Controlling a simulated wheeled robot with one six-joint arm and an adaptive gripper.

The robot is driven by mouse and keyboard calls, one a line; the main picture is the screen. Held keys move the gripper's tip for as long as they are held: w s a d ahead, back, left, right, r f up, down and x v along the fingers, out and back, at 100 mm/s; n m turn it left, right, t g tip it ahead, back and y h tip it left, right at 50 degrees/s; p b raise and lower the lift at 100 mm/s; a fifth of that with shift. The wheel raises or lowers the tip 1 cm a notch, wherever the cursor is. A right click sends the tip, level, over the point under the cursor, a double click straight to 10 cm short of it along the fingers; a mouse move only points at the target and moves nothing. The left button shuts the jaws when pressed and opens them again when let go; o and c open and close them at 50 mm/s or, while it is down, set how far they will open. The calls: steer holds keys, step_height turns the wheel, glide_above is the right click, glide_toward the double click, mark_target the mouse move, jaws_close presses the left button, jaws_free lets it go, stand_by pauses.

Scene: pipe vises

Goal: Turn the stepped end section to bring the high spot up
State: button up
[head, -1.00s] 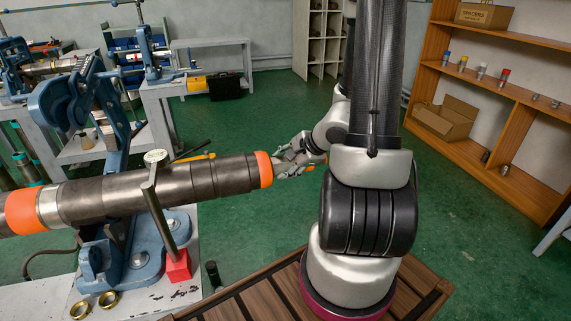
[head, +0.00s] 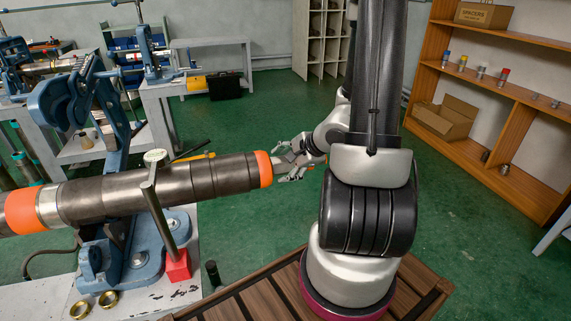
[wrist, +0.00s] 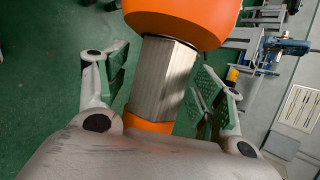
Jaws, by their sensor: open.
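A long dark steel pipe (head: 130,192) with stepped sections lies in the blue vise (head: 115,150). Its right end has an orange collar (head: 264,169). In the wrist view, a flat-sided metal stub (wrist: 162,82) sticks out from the orange collar (wrist: 175,18) toward my gripper, with an orange part (wrist: 150,126) at its near end. My gripper (wrist: 160,90) is open, one green-padded finger on each side of the stub, with visible gaps. In the head view my gripper (head: 292,165) is at the pipe's right end. A gauge (head: 155,156) on a red-based post (head: 178,265) stands beside the pipe.
Two brass rings (head: 95,303) lie on the bench by the vise foot. A wooden shelf (head: 500,95) with boxes and small parts stands at the right. Other benches with vises are at the back left. The green floor beyond the pipe end is clear.

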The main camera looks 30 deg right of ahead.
step_height(320, 180, up, 10)
steer(key=shift+r, duration=0.1)
stand_by(0.5)
